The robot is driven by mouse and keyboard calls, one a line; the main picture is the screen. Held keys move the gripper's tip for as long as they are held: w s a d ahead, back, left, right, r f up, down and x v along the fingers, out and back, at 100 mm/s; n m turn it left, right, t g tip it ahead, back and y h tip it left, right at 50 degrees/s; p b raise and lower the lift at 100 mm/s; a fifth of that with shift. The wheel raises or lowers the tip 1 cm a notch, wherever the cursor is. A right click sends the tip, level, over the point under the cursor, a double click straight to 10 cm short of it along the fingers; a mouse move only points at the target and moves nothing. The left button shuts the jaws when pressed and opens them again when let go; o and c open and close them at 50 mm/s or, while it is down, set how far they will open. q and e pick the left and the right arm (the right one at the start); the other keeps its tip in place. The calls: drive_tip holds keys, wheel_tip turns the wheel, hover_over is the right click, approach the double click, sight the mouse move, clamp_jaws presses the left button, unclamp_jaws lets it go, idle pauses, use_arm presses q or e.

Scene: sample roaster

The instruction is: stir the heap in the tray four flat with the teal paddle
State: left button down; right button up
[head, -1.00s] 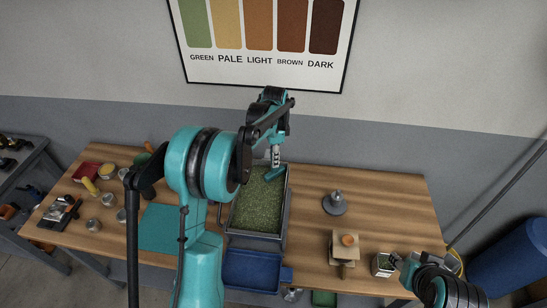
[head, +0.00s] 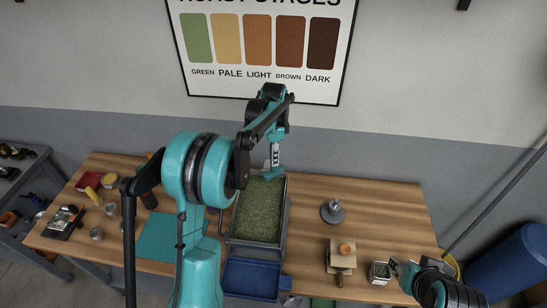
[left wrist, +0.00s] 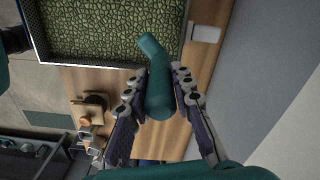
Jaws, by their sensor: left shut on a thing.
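The dark-rimmed tray (head: 286,212) holds green beans (head: 258,208), which spread over its floor and look fairly even in the head view. The beans (left wrist: 100,28) also show at the top of the left wrist view. My left gripper (head: 273,163) is over the tray's back end. In the left wrist view, my left gripper (left wrist: 155,92) is shut on the teal paddle (left wrist: 160,75), whose far end overlaps the tray's edge. Whether the paddle touches the beans cannot be told. My right gripper (head: 397,266) is low at the right, beside a small box; its jaws are too small to read.
A blue tray (head: 250,278) lies in front of the bean tray, and a teal mat (head: 168,238) lies left of it. A grey knobbed weight (head: 332,212) and a wooden stand (head: 341,262) are to the right. The small box (head: 380,272) holds something green.

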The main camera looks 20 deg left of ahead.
use_arm(q)
drive_tip(key=w+a+r+p, duration=0.2)
drive_tip(key=w+p, duration=0.1)
drive_tip(key=w, duration=0.6)
drive_tip(key=shift+a+r+p, duration=0.2)
drive_tip(key=shift+r+p, duration=0.2)
